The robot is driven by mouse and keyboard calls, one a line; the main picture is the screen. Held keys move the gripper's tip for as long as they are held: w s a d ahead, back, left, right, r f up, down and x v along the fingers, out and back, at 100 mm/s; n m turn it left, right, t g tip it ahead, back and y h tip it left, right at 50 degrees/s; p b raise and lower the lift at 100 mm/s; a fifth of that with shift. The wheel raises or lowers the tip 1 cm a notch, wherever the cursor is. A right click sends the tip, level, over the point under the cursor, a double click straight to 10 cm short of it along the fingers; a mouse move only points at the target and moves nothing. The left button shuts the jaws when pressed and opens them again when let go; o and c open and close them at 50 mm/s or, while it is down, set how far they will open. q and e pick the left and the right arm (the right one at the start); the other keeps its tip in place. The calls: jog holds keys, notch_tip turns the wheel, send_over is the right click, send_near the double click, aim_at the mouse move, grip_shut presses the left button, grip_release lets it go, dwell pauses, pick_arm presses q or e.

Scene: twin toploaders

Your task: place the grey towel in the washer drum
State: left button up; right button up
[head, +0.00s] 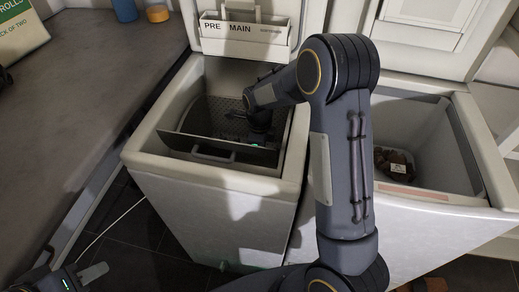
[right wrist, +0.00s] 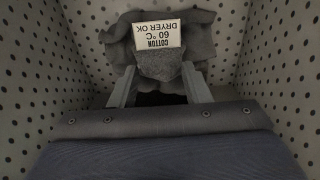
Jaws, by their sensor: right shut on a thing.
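The grey towel (right wrist: 198,45) shows in the right wrist view, bunched up, with a white label reading "COTTON 60 °C DRYER OK". My right gripper (right wrist: 160,68) is shut on it, one finger on each side of a gathered fold. Perforated drum walls (right wrist: 38,75) surround towel and gripper. In the head view my right arm reaches into the open washer (head: 158,160), the left machine. The towel cannot be made out there.
A drawer marked "PRE" and "MAIN" (head: 245,30) is at the washer's back. A second open toploader (head: 430,205) on the right holds a brownish tagged item (head: 393,160). A counter (head: 75,110) runs along the left, with a blue bottle (head: 124,9) at its back.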

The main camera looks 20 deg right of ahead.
jog(key=o, duration=1.4)
jog(key=shift+f, duration=0.1)
notch_tip(320, 180, up, 12)
jog(key=shift+r+p, duration=0.2)
jog(key=shift+p, duration=1)
